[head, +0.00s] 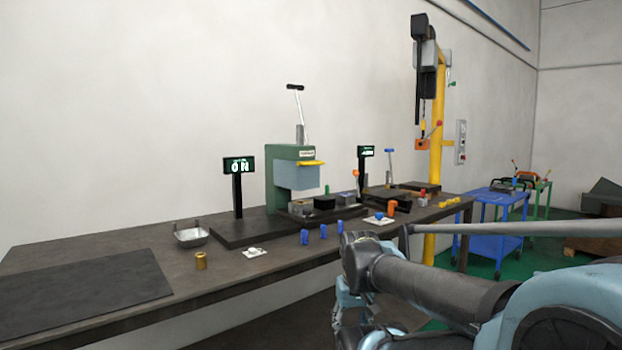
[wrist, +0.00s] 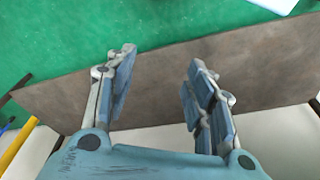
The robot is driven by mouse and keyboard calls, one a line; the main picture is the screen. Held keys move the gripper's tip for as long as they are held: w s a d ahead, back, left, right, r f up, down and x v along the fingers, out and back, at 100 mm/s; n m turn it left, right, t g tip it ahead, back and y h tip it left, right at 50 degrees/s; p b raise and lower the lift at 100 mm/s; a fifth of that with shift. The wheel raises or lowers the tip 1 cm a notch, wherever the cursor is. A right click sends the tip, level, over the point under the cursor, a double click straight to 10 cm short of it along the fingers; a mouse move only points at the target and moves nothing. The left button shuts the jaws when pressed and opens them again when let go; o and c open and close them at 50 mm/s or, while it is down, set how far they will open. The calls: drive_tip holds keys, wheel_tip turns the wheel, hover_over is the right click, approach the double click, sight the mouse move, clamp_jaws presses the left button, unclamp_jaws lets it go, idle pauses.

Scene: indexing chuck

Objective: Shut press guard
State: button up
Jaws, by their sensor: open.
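The green press (head: 292,180) stands on the workbench, with a lever rising from its top. Its guard (head: 297,177) is a pale blue panel on the front, with a yellow handle (head: 312,163) along its upper edge. A gap shows under the guard's lower edge, where a grey block (head: 300,207) sits on the press base. My gripper (wrist: 162,62) is open and empty in the wrist view, apart from the press. The press does not show in the wrist view.
The workbench (head: 60,248) carries a metal tray (head: 190,235), a brass cylinder (head: 201,261), several blue pegs (head: 304,237) and a sign post (head: 238,190). A yellow hoist column (head: 438,130) and a blue cart (head: 495,212) stand at the right. Green floor (wrist: 60,40) shows in the wrist view.

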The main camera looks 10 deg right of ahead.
wheel_tip(320, 180, up, 3)
drive_tip(key=shift+f, duration=0.2)
drive_tip(key=c, duration=0.9)
drive_tip(key=w+r, duration=0.5)
drive_tip(key=r, duration=0.3)
drive_tip(key=w+r+n, duration=0.1)
drive_tip(key=w+r, duration=0.4)
drive_tip(key=r, duration=0.3)
drive_tip(key=w+a+r+n, duration=0.1)
drive_tip(key=w+r, duration=0.4)
drive_tip(key=r, duration=0.3)
drive_tip(key=shift+w+r, duration=0.25)
drive_tip(key=shift+w, duration=0.05)
clamp_jaws()
drive_tip(key=w+a+r+n+y, duration=0.1)
drive_tip(key=w+r+n, duration=0.1)
drive_tip(key=w+r, duration=1.05)
drive_tip(key=w+a+r+n, duration=0.1)
drive_tip(key=w+r+n, duration=0.1)
drive_tip(key=w+r, duration=1.1)
drive_tip(key=s+a+x, duration=0.1)
drive_tip(key=s+x, duration=0.1)
drive_tip(key=x, duration=0.8)
drive_tip(key=shift+s+f+g, duration=0.25)
drive_tip(key=shift+f+g, duration=0.05)
